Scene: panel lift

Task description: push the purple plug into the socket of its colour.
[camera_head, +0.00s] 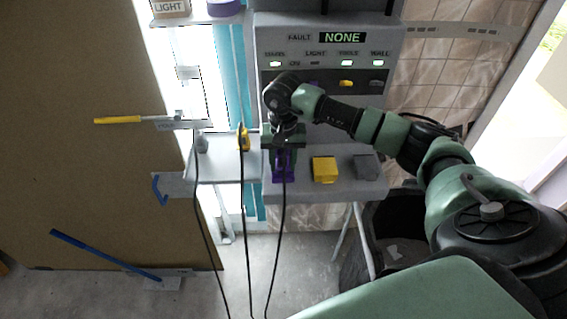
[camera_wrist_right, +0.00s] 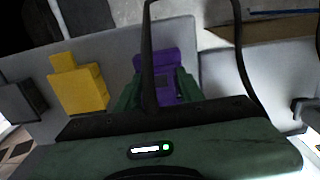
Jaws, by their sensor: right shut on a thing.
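My right gripper (camera_head: 284,143) is over the front shelf of the grey console, pointing down. In the right wrist view, its green fingers close on the purple plug (camera_wrist_right: 166,90), with a black cable rising in front. The purple socket block (camera_wrist_right: 155,59) shows just beyond the plug; it also shows under the gripper in the head view (camera_head: 278,174). Plug and socket overlap in both views, and I cannot tell how deep the plug sits. My left gripper is not in view.
A yellow block (camera_head: 325,169) and a dark grey block (camera_head: 366,167) stand to the right on the shelf. A yellow plug (camera_head: 244,139) and a grey plug (camera_head: 201,144) with cables stand on the left tray. The panel display (camera_head: 342,38) reads NONE; the LIGHT lamp is dark.

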